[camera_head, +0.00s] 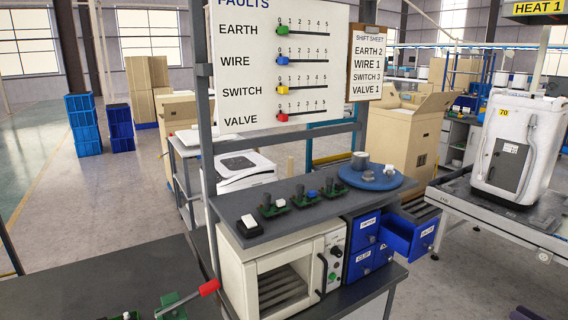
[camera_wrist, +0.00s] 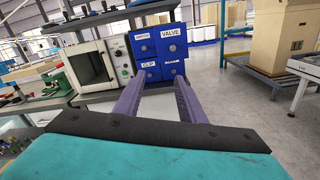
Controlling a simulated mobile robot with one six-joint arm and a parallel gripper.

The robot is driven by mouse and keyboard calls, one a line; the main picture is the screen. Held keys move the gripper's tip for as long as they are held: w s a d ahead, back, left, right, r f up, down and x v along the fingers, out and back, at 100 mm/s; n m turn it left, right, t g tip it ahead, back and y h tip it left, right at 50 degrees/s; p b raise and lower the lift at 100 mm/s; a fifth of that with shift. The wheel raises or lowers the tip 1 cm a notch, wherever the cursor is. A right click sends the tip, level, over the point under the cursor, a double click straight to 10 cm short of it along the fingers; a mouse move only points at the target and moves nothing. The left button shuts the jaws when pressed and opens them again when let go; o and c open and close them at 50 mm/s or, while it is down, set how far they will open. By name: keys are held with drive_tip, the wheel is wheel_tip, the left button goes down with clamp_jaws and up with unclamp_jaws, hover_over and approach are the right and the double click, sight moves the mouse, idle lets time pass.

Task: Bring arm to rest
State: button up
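My gripper (camera_wrist: 158,80) shows in the wrist view as two purple-grey fingers set well apart, with nothing between them. It points toward a blue drawer cabinet (camera_wrist: 148,47), which looks some distance beyond the fingertips. In the head view, dark purple shapes at the bottom right edge may be part of my gripper, but too little shows to tell. The rest of my arm cannot be made out there. In the head view, the upper right blue drawer (camera_head: 410,234) is pulled out; the other drawers (camera_head: 361,266) look shut.
A cream oven (camera_head: 270,285) stands left of the drawers under a grey shelf (camera_head: 300,217) holding small parts and a blue round tray (camera_head: 377,180). A fault board (camera_head: 262,65) rises behind. A conveyor (camera_head: 500,222) carries a white appliance (camera_head: 518,150) at right. Floor shows between.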

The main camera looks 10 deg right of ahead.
drive_tip(key=w+a+f+n+g+y, duration=0.3)
drive_tip(key=w+a+f+n+g, duration=0.2)
drive_tip(key=w+a+f, duration=0.9)
drive_tip(key=w+a+f+n+g, duration=0.3)
drive_tip(key=a+f+n+g, duration=0.4)
drive_tip(key=a+f, duration=0.8)
drive_tip(key=s+a+f+n+g+h, duration=0.1)
drive_tip(key=s+a+f+n+g, duration=0.2)
drive_tip(key=a+f+n, duration=0.3)
drive_tip(key=s+a+f+n+g, duration=0.3)
drive_tip(key=a+f+n, duration=0.1)
drive_tip(key=a+f, duration=0.5)
drive_tip(key=s+a+f+n+g+h, duration=0.5)
drive_tip(key=s+f+n, duration=0.5)
drive_tip(key=s+n, duration=0.3)
drive_tip(key=a+n+h, duration=0.1)
drive_tip(key=h, duration=0.1)
drive_tip(key=shift+h, duration=0.4)
drive_tip(key=shift+s+r, duration=0.1)
